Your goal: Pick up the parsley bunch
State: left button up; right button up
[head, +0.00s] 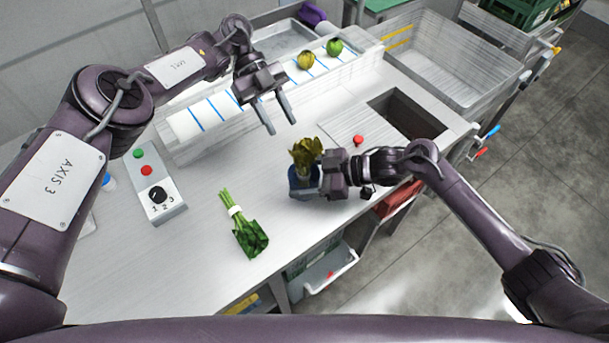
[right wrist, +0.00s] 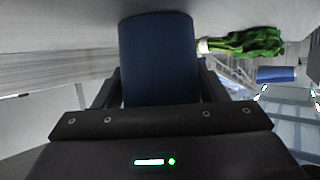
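The parsley bunch (head: 250,237), dark green leaves with pale stems and a white band, lies on the metal counter left of the blue cup. It also shows in the right wrist view (right wrist: 250,42), right of the cup. My left gripper (head: 281,126) is open and empty, above the counter and higher in the picture than the bunch. My right gripper (head: 320,180) has its fingers on both sides of a dark blue cup (head: 299,188), seemingly touching it. The cup shows between the fingers in the right wrist view (right wrist: 158,60). A yellowish-brown leafy bunch (head: 305,153) stands in the cup.
A control box (head: 158,185) with buttons and a dial sits left of the parsley. A white conveyor (head: 225,108) with blue stripes carries round vegetables at the back. A sink basin (head: 405,112) and a red knob (head: 358,140) are on the right. Counter around the parsley is clear.

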jog(key=c, duration=0.5)
